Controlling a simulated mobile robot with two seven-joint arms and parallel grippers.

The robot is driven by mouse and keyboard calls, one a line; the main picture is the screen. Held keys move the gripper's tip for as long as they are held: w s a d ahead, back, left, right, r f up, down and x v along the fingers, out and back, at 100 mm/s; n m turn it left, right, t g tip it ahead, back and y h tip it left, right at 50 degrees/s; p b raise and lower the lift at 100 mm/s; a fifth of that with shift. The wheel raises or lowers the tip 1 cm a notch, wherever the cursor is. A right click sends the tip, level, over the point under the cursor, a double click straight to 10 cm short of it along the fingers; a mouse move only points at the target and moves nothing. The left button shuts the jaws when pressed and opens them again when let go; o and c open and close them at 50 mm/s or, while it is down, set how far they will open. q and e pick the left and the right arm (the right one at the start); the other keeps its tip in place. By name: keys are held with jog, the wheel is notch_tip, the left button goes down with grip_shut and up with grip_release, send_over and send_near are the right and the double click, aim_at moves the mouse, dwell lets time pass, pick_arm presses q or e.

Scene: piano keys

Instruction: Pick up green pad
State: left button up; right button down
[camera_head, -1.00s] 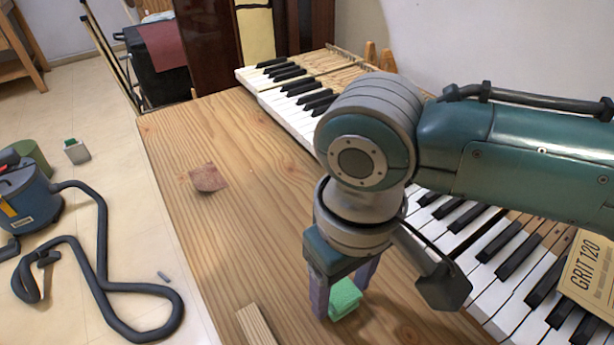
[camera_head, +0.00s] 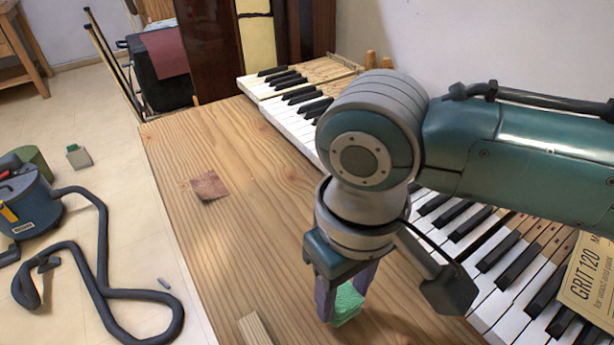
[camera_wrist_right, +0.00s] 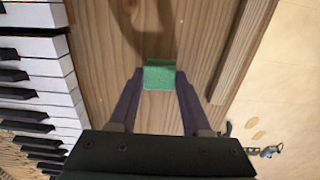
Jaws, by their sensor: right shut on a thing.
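The green pad (camera_head: 347,301) is a small soft-looking block near the front of the wooden workbench. My right gripper (camera_head: 343,308) points down and is shut on it, with one finger on each side. In the right wrist view the green pad (camera_wrist_right: 159,75) sits between the two purple fingertips of the right gripper (camera_wrist_right: 160,80), with wood behind it. I cannot tell whether the pad is touching the bench or just above it. My left gripper is not in view.
Piano keys (camera_head: 300,100) run along the bench's right side, partly behind my arm. A brown sandpaper piece (camera_head: 209,186) lies on the bench (camera_head: 240,150). A wooden strip (camera_head: 257,329) lies at the front. A "GRIT 120" sheet (camera_head: 590,280) rests on the keys at right.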

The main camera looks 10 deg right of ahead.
aim_at(344, 298)
notch_tip(344, 298, up, 19)
jog(key=p, duration=0.4)
jog(key=shift+p, duration=0.35)
jog(key=c, duration=0.9)
grip_release()
jog(key=shift+f, duration=0.1)
jog(key=c, duration=0.6)
jog(key=shift+d, duration=0.1)
jog(key=shift+c, duration=0.2)
